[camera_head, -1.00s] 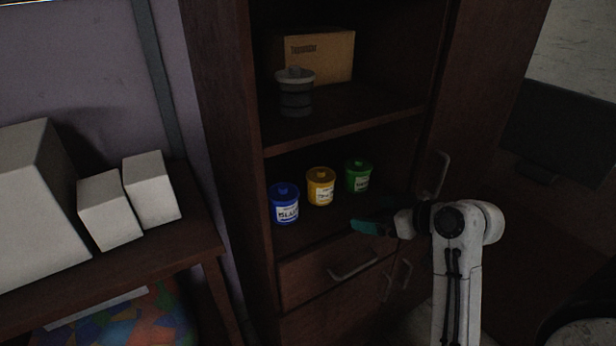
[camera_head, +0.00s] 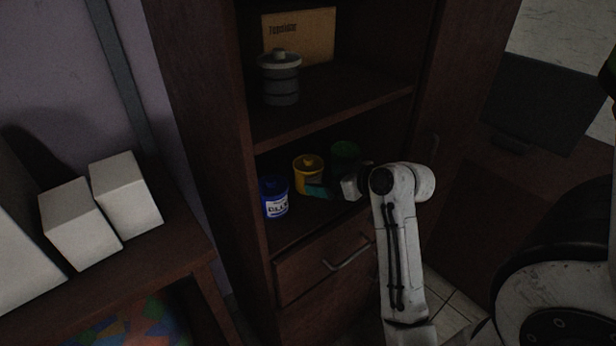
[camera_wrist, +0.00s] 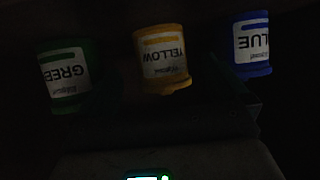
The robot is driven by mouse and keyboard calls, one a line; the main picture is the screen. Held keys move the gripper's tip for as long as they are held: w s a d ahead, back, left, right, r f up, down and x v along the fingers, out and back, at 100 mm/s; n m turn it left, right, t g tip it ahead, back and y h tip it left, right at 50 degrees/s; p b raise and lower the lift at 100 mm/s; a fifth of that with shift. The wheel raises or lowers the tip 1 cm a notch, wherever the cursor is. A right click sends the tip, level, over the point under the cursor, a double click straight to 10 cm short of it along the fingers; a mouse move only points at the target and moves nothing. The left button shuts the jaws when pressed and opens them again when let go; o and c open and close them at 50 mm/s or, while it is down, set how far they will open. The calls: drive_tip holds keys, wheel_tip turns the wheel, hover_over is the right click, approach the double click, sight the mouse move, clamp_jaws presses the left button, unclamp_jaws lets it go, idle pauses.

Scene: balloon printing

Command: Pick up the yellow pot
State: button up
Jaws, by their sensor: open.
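The yellow pot (camera_head: 306,172) stands on the lower cabinet shelf between the blue pot (camera_head: 274,198) and the green pot (camera_head: 344,154). My gripper (camera_head: 318,191) is open, with its teal fingers in front of the yellow pot's lower right side in the head view. I cannot tell whether they touch it. In the wrist view the yellow pot (camera_wrist: 161,57) is near the middle with its label upside down. The green pot (camera_wrist: 67,75) is left of it and the blue pot (camera_wrist: 251,45) right. The wrist view is very dark and the fingertips are hard to make out.
The upper shelf (camera_head: 340,104) is above the pots and holds a grey lidded container (camera_head: 280,80) and a cardboard box (camera_head: 300,36). A drawer (camera_head: 325,255) is below. White boxes (camera_head: 124,194) stand on a side table at left. A dark monitor (camera_head: 545,108) is at right.

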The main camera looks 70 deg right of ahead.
sight(319, 176)
drive_tip(key=x, duration=0.4)
drive_tip(key=shift+w+r, duration=0.1)
drive_tip(key=shift+w, duration=0.2)
drive_tip(key=c, duration=1.1)
drive_tip(key=shift+r, duration=0.1)
